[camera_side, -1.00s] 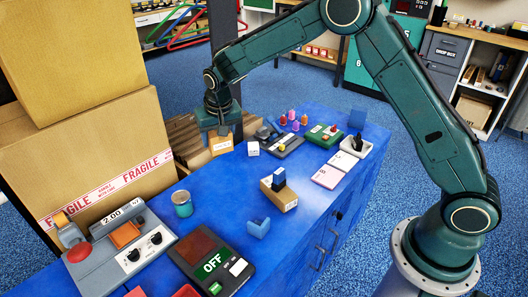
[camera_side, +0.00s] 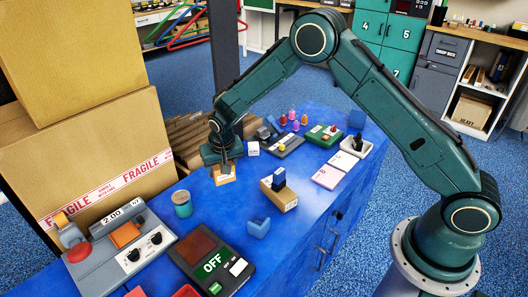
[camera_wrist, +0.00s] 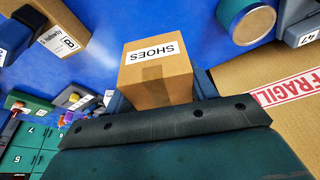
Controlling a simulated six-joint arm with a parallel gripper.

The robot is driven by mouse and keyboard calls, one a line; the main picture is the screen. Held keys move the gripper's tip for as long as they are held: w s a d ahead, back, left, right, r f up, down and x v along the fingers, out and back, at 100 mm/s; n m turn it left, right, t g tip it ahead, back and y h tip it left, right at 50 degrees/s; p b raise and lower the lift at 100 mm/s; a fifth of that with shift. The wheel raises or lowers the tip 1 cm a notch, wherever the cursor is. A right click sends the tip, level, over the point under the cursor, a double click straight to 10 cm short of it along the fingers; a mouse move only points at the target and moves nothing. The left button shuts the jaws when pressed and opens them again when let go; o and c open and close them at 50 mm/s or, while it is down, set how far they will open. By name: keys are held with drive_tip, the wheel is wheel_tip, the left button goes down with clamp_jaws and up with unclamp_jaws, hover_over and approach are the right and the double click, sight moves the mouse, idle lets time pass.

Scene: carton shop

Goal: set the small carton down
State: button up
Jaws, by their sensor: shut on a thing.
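The small carton (camera_side: 224,177) is brown with a white label, which reads SHOES in the wrist view (camera_wrist: 157,85). My gripper (camera_side: 222,166) is shut on it, with one finger on each side in the wrist view (camera_wrist: 162,90). The carton is over the left part of the blue bench top (camera_side: 235,220), low and close to the surface. I cannot tell whether its underside touches the bench. It looks about level.
A teal tin (camera_side: 182,204) stands in front and left of the carton. A tan box (camera_side: 278,197) with a blue stamp-like thing is to its right. A big FRAGILE carton (camera_side: 90,150) stands left. Bare bench lies in front.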

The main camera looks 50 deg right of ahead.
drive_tip(key=shift+f, duration=4.75)
drive_tip(key=shift+f, duration=0.15)
drive_tip(key=o, duration=1)
drive_tip(key=v, duration=1.2)
